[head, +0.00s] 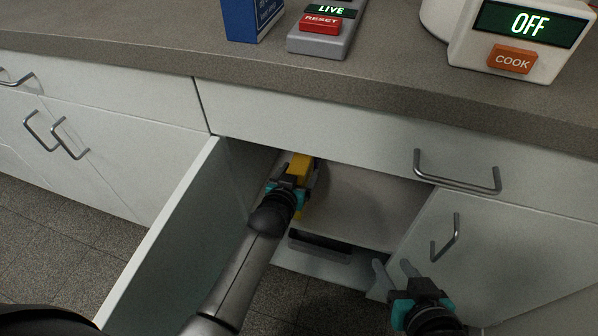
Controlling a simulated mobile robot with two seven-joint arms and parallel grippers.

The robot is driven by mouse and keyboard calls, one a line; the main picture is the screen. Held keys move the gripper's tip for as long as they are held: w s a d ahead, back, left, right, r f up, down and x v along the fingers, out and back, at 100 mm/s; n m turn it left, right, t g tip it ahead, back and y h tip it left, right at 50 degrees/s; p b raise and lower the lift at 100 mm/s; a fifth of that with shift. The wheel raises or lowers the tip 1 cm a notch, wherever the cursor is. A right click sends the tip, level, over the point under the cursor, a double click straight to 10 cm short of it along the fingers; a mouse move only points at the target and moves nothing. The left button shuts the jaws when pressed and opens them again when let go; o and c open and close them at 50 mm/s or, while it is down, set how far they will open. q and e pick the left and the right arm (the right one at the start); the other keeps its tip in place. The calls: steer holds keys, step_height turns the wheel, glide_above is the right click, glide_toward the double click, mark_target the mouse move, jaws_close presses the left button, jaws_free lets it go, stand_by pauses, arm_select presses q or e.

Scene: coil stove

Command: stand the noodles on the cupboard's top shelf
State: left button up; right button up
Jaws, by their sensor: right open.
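The noodles (300,165) look like a yellow pack, standing inside the open cupboard under the counter. My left gripper (294,180) reaches into the cupboard with its fingers on either side of the yellow pack, shut on it. The gripper hides much of the pack, and I cannot tell whether its base touches the shelf. The cupboard's top shelf (365,205) is a pale board, with bare room to the right of the pack. My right gripper (394,272) is open and empty, low in front of the right cupboard door.
The left cupboard door (172,235) stands wide open beside my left arm. The right door (500,250) has a metal handle. A dark flat item (320,246) lies below the shelf. A blue box (250,16), a grey RESET device (322,38) and a COOK device (515,45) stand on the counter.

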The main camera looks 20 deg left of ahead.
arm_select(q)
steer(key=shift+r, duration=0.1)
steer(key=shift+r, duration=0.15)
arm_select(e)
steer(key=s+d+g+h+p, duration=0.3)
steer(key=s+d+g+p, duration=0.1)
steer(key=s+d+g, duration=0.15)
arm_select(q)
steer(key=p+v, duration=0.2)
steer(key=v, duration=1)
steer(key=s+f+g, duration=0.1)
steer(key=s+g, duration=0.2)
steer(key=s, duration=0.2)
steer(key=s+a+f+m+g, duration=0.1)
steer(key=s+f+g, duration=0.1)
steer(key=s, duration=0.3)
steer(key=s+f+g, duration=0.2)
steer(key=s+g, duration=0.3)
steer(key=shift+s+a+f+m, duration=0.1)
steer(key=shift+s+a+m, duration=0.05)
steer(key=shift+a+m, duration=0.25)
arm_select(e)
step_height(320, 180, down, 7)
steer(key=shift+d+r+m+g, duration=0.2)
steer(key=shift+d+m+g, duration=0.1)
steer(key=shift+g, duration=0.05)
